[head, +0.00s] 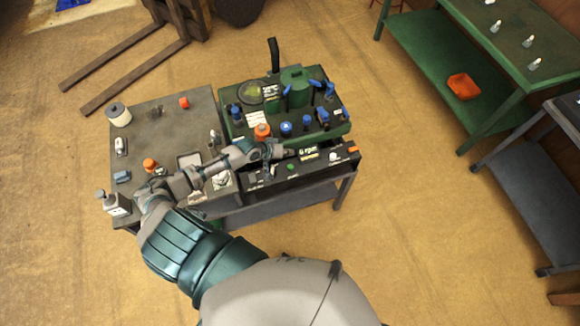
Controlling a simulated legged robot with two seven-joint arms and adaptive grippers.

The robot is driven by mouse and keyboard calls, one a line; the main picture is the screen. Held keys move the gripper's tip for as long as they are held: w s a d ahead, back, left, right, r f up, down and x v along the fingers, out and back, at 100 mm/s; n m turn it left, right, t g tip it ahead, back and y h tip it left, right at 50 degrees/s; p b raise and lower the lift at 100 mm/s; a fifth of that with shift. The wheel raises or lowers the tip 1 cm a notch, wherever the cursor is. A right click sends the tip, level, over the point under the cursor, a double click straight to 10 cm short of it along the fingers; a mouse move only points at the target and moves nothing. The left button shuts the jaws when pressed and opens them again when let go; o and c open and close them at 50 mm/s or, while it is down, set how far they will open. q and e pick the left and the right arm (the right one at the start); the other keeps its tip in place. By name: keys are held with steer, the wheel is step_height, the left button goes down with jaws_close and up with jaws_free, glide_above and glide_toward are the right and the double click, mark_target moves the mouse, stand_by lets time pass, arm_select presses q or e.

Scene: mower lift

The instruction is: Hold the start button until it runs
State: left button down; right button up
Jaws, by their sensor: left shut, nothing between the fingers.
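A green machine (296,78) with blue knobs and levers stands on the right part of a dark bench. Its dark front panel (318,168) has a lit display (308,151) that appears to read "6 rpm". A small green button (291,166) sits on this panel, with a white knob (333,156) and an orange part (352,149) to its right. Which one is the start button I cannot tell. My left gripper (280,152) is shut and empty over the panel, just above and left of the green button. I cannot tell if it touches anything. My right gripper is out of view.
On the bench's left part (150,115) stand a white roll (118,114), orange-capped items and small bottles, partly under my left arm. A green shelf table (420,40) with an orange tray (463,86) stands at the right. Forklift tines (140,70) lie at upper left. The floor between is clear.

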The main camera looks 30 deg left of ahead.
arm_select(q)
steer(key=f+b, duration=0.1)
steer(key=b, duration=0.6)
glide_above(289, 167)
step_height(289, 167, down, 6)
steer(key=shift+r, duration=0.1)
steer(key=shift+f+b, duration=0.5)
steer(key=shift+f, duration=0.4)
steer(key=shift+f, duration=0.35)
steer(key=shift+f, duration=0.15)
stand_by(0.5)
